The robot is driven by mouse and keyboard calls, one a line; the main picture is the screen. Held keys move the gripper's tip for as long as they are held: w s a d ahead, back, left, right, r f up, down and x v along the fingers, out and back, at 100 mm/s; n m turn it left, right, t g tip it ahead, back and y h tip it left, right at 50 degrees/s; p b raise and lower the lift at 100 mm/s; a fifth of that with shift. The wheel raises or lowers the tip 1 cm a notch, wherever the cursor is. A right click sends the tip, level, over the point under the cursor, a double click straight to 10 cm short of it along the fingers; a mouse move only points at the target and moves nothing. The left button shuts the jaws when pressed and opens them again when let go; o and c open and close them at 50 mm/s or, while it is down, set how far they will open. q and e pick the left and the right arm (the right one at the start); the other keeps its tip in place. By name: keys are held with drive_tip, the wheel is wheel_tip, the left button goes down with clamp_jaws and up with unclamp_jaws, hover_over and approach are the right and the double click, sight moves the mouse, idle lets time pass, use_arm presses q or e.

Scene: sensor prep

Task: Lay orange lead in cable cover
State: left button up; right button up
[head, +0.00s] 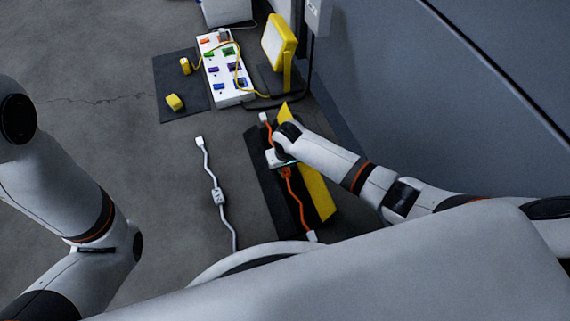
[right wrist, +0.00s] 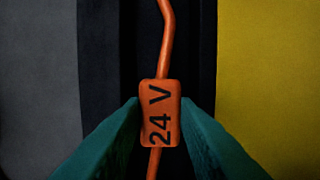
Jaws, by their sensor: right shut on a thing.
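The orange lead (head: 296,197) runs along the black cable cover (head: 266,190), with a pale plug at each end. My right gripper (head: 286,166) is over the cover and shut on the lead at its orange "24 V" tag. In the right wrist view the tag (right wrist: 160,113) sits between the teal fingertips, and the lead lines up over the cover's dark channel (right wrist: 137,50). I cannot tell whether the lead touches the channel floor. The cover's yellow lid (head: 318,190) stands open along the right side. My left arm is at the left; its gripper is not in view.
A white lead (head: 204,160) with an inline tag lies on the floor left of the cover. A white power strip (head: 222,68), a dark mat (head: 170,75) with yellow blocks, and a yellow lamp (head: 279,42) are beyond. A grey-blue wall (head: 430,90) bounds the right.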

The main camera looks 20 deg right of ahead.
drive_tip(key=shift+f, duration=0.45)
drive_tip(key=o, duration=1.1)
